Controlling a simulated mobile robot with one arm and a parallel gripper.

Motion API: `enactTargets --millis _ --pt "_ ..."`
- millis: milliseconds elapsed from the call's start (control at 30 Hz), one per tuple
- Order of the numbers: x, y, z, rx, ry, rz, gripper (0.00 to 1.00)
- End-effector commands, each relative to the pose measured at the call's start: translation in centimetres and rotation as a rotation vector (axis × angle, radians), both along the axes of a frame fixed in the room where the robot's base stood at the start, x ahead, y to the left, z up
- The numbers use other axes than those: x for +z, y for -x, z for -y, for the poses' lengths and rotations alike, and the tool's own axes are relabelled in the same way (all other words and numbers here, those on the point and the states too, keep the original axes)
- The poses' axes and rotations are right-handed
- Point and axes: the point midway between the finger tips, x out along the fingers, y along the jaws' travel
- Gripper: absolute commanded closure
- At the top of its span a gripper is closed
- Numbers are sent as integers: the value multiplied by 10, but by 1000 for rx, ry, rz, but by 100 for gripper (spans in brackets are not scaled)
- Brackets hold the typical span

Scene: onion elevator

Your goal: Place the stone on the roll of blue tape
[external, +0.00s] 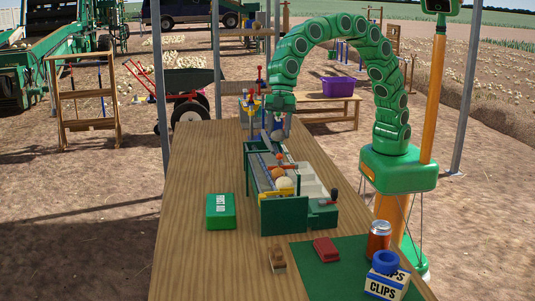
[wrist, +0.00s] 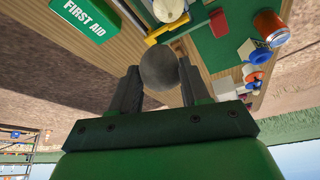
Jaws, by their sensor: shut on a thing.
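My gripper (wrist: 160,85) is shut on a grey, round stone (wrist: 159,68), which sits between the fingertips in the wrist view. In the external view my gripper (external: 278,128) hangs over the far end of the small green conveyor model on the table. The stone is small there and hard to tell from the fingers. The roll of blue tape (external: 386,262) lies on top of a white box marked CLIPS (external: 387,284) at the table's near right corner. The tape also shows in the wrist view (wrist: 261,56). My gripper is far from it.
The conveyor (external: 283,212) holds several round onions. A red can (external: 378,240) stands right behind the tape. A red block (external: 326,249) lies on the green mat (external: 318,280). A brown block (external: 277,258) and green first aid box (external: 221,211) lie left. The table's left side is bare.

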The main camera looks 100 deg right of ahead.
Motion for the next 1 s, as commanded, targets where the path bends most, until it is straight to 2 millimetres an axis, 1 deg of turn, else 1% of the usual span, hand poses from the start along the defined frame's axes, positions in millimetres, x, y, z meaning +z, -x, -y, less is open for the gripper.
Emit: enactTargets --millis 33,167,200,367,400,567,600,800,900,1000 --pt "0 11 -19 7 2 1 95" --pt "0 37 -63 5 1 1 95" --pt "-1 46 -77 5 1 2 95" --pt "-2 85 -128 2 1 3 95" --pt "-2 96 -141 2 1 2 95" --pt "-3 141 -187 0 1 0 95" --pt "-4 154 -199 1 1 0 95" --pt "-5 214 -247 0 1 0 95" --pt "-6 237 -263 -2 1 1 95" --pt "-7 256 -276 -3 0 1 95"
